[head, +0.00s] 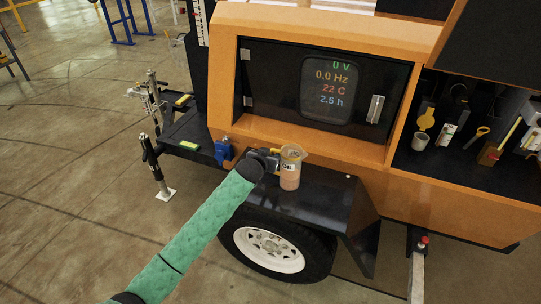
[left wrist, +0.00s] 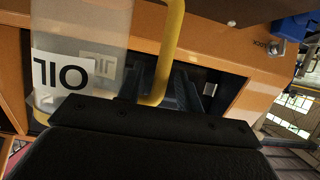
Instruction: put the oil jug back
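The oil jug (head: 289,176) is a clear container with an amber tint and a white OIL label. It is upright at the black fender top (head: 325,195) above the wheel; I cannot tell whether its base touches. In the left wrist view the jug (left wrist: 105,35) fills the upper left, with its yellow handle (left wrist: 172,45) beside it. My left gripper (head: 272,162) is at the jug's left, handle side. Its dark fingers are partly hidden around the handle, so their closure is unclear. My right gripper is not in view.
An open engine bay (head: 465,150) at the right holds a grey cup (head: 420,141), a yellow-handled tool and other parts. A display panel (head: 328,88) is behind the jug. A blue padlock-like part (head: 223,150) is left of my gripper. The wheel (head: 270,250) is below the fender.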

